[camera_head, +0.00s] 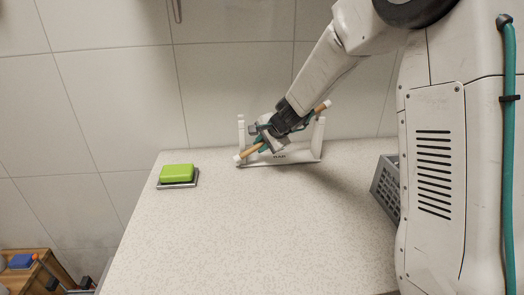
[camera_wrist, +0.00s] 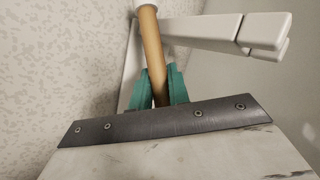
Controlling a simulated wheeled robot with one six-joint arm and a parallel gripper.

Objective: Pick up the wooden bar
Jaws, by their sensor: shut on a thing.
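The wooden bar (camera_head: 252,150) is a light brown rod with white ends, tilted up toward the right in the head view. My gripper (camera_head: 272,136) is shut on it near its middle. In the wrist view the bar (camera_wrist: 152,50) runs between the teal fingers (camera_wrist: 161,86), with a white end at the top. A white holder (camera_head: 290,155) with upright posts stands on the counter behind and below the bar. The holder (camera_wrist: 205,32) also shows behind the bar in the wrist view. I cannot tell whether the bar touches the holder.
A green block (camera_head: 177,173) sits on a grey tray (camera_head: 196,180) at the left of the speckled counter (camera_head: 230,235). A grey crate (camera_head: 385,187) stands at the right, next to my body. A tiled wall (camera_head: 115,100) rises behind. The counter's front middle is clear.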

